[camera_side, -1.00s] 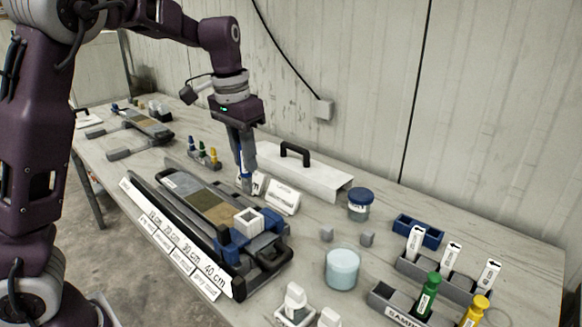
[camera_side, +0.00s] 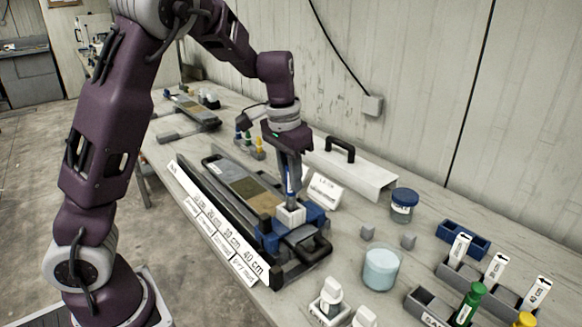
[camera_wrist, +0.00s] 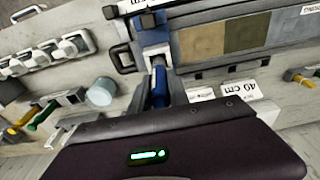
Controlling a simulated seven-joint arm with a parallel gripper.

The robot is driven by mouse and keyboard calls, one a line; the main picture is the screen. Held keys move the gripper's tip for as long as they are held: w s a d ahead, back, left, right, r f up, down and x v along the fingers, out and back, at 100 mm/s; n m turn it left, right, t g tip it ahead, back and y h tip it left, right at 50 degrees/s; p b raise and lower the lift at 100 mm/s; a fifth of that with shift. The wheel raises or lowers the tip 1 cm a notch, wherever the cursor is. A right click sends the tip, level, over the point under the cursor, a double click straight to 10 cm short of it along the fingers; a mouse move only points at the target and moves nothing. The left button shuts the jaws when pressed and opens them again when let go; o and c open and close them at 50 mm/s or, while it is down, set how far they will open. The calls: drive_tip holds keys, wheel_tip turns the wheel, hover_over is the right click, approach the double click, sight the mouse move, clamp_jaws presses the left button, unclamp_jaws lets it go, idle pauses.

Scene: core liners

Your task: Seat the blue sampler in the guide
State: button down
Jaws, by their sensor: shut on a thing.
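My gripper (camera_side: 290,178) is shut on the blue sampler (camera_side: 290,186), which points down and looks close to upright. The white square guide (camera_side: 291,216) sits on the blue carriage (camera_side: 315,214) at the near end of the core liner tray (camera_side: 228,168). The sampler's lower end is right at the guide's top opening; I cannot tell whether it has entered. In the wrist view the blue sampler (camera_wrist: 160,88) runs from between my fingers toward the pale guide (camera_wrist: 155,52). My fingers partly hide the sampler.
A ruler strip with depth labels (camera_side: 222,232) runs along the tray's left side. A white cover with a black handle (camera_side: 340,150) and a small sign (camera_side: 323,191) stand behind.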

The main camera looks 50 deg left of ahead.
sight(291, 208)
drive_tip(key=shift+f, duration=2.25)
drive_tip(key=c, duration=1.2)
unclamp_jaws()
drive_tip(key=shift+o, duration=0.2)
drive_tip(key=shift+r, duration=3.5)
